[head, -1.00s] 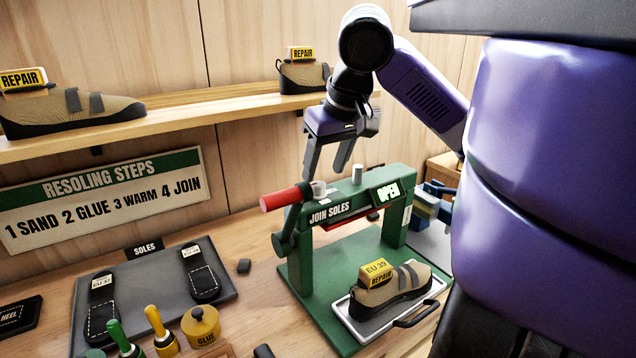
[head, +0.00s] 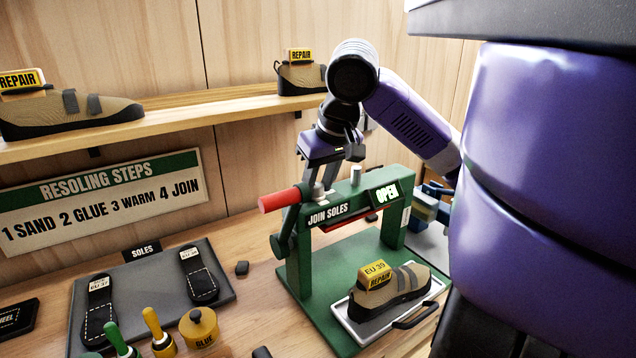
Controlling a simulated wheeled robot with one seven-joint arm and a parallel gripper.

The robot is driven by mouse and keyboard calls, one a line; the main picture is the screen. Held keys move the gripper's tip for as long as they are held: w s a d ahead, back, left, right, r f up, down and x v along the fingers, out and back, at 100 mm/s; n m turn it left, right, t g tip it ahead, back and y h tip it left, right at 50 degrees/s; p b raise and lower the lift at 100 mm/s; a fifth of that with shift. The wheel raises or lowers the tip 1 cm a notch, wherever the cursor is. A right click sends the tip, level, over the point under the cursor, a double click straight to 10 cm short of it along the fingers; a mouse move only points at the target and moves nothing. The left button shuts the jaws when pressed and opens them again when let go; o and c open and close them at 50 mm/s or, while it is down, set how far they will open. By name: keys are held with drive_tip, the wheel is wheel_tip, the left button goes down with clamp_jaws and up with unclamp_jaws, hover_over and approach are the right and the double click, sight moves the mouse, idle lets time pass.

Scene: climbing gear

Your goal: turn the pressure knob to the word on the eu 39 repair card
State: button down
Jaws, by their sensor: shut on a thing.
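My gripper (head: 318,185) points down at the top left of the green press (head: 335,208), which is marked JOIN SOLES. It is shut on a small grey knob (head: 318,191) on the press top, mostly hidden by the fingers. A second light post (head: 355,175) stands on the press top to the right. The display (head: 386,194) reads OPEN. A tan shoe (head: 400,287) with a yellow card (head: 375,274) reading EU 39 REPAIR sits on a tray (head: 350,328) under the press. Any pressure word on the card or marks around the knob are not readable here.
A red-handled lever (head: 280,199) sticks out left, close to my gripper. A shelf (head: 190,122) with two repair shoes runs behind. A soles mat (head: 228,285), glue pot (head: 200,328) and tools lie at left.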

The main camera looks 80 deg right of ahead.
drive_tip(key=shift+n, duration=0.3)
drive_tip(key=n+t+y+p, duration=0.1)
drive_tip(key=n, duration=0.3)
drive_tip(key=shift+s+d+r, duration=0.1)
drive_tip(key=shift+d, duration=0.05)
drive_tip(key=n+y, duration=0.1)
drive_tip(key=n, duration=0.1)
drive_tip(key=n+y+p, duration=0.1)
drive_tip(key=n, duration=0.2)
drive_tip(key=shift+d+t, duration=0.1)
drive_tip(key=shift+t, duration=0.3)
drive_tip(key=n+y+p, duration=0.1)
drive_tip(key=n, duration=0.1)
drive_tip(key=n+y+p, duration=0.1)
drive_tip(key=n, duration=0.2)
drive_tip(key=shift+d+g, duration=0.15)
drive_tip(key=shift+g, duration=0.15)
drive_tip(key=shift+d+n+g+y+p, duration=0.1)
drive_tip(key=shift+n+g+y+p, duration=0.25)
drive_tip(key=shift+n, duration=0.9)
drive_tip(key=shift+n+g+y+p, duration=0.15)
drive_tip(key=shift+n+y+p, duration=0.35)
drive_tip(key=shift+n, duration=0.75)
drive_tip(key=c, duration=1)
unclamp_jaws()
